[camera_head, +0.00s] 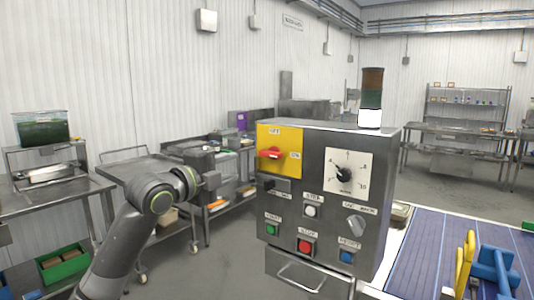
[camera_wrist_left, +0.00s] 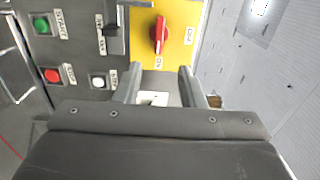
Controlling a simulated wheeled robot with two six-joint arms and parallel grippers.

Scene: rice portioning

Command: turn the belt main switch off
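The belt main switch is a red rotary handle (camera_head: 270,153) on a yellow plate (camera_head: 270,138) at the upper left of a grey control box (camera_head: 318,200). OFF is printed at the plate's top and ON at its right; the handle lies level, in line with ON. My left gripper (camera_head: 211,180) is left of the box, apart from the switch. In the left wrist view, the red handle (camera_wrist_left: 158,35) lies beyond the fingertips of my open gripper (camera_wrist_left: 160,70), with ON at its lower end and OFF to its right. Nothing is gripped. My right gripper is out of view.
The box also carries a dial (camera_head: 345,175), green (camera_head: 272,229), red (camera_head: 305,246) and blue (camera_head: 347,257) buttons, and a stack light (camera_head: 371,95) on top. A blue belt (camera_head: 425,245) with yellow and blue items runs at right. A cart (camera_head: 150,172) stands behind my left arm.

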